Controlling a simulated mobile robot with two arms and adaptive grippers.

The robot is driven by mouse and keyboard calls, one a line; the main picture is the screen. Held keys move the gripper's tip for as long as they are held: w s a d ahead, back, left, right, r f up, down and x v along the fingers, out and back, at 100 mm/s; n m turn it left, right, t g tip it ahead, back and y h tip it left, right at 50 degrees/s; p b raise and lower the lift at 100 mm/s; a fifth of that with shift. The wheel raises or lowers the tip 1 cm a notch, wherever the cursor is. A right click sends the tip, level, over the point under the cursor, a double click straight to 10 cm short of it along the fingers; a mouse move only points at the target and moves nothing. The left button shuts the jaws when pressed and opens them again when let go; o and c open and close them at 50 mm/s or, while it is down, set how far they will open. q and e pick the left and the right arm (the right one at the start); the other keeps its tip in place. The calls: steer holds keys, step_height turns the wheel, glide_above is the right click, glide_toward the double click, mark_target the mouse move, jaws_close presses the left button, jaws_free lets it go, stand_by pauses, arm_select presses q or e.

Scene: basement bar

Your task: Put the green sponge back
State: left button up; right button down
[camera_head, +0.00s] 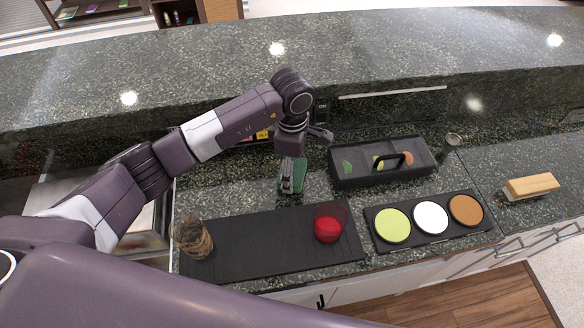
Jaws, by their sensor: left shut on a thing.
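My left gripper (293,158) reaches in from the left over the counter, pointing down, and is shut on the green sponge (292,178). The sponge is upright beneath the gripper, behind the black bar mat and left of the black condiment box. I cannot tell whether its lower end touches the counter. The fingertips are small and partly hidden by the gripper body. My right gripper is not in view.
A black mat (265,245) bears a glass (191,238) and a red drink (328,228). The condiment box (380,180) has a handle. A rimmer tray (428,247) holds three coloured discs. A jigger (450,145) and a wooden brush (530,186) stand right. A raised ledge (330,50) runs behind.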

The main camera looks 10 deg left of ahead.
arm_select(q)
steer(key=o, duration=1.1)
steer(key=shift+f, duration=0.1)
steer(key=shift+r, duration=0.2)
steer(key=shift+w+r, duration=0.1)
steer(key=shift+r, duration=0.15)
step_height(320, 180, up, 12)
steer(key=b, duration=0.4)
steer(key=shift+f, duration=0.25)
